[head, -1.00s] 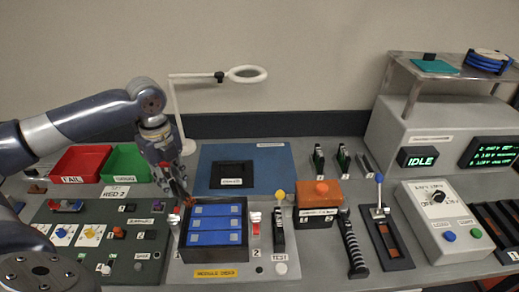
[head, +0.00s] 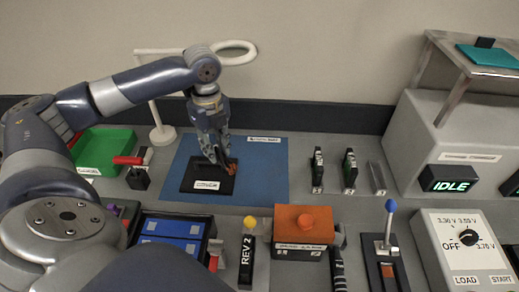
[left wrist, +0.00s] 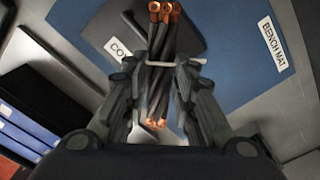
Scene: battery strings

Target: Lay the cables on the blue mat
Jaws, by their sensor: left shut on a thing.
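The blue mat (head: 265,170), labelled BENCH MAT in the left wrist view (left wrist: 225,70), lies flat on the bench. A black pad (head: 192,176) with a white label lies on it. My left gripper (head: 222,163) is over the pad. In the left wrist view my left gripper (left wrist: 160,88) is shut on a bundle of dark cables (left wrist: 158,48) with copper ends, which cross between its fingers. Only coppery ends of the cables (head: 232,169) show in the head view. I cannot tell whether the cables touch the pad. My right gripper is not in view.
A green bin (head: 108,145) and a red-handled switch (head: 135,165) stand left of the mat. The blue-celled module (head: 172,232), a yellow-knobbed lever (head: 248,245) and an orange box (head: 303,225) are in front.

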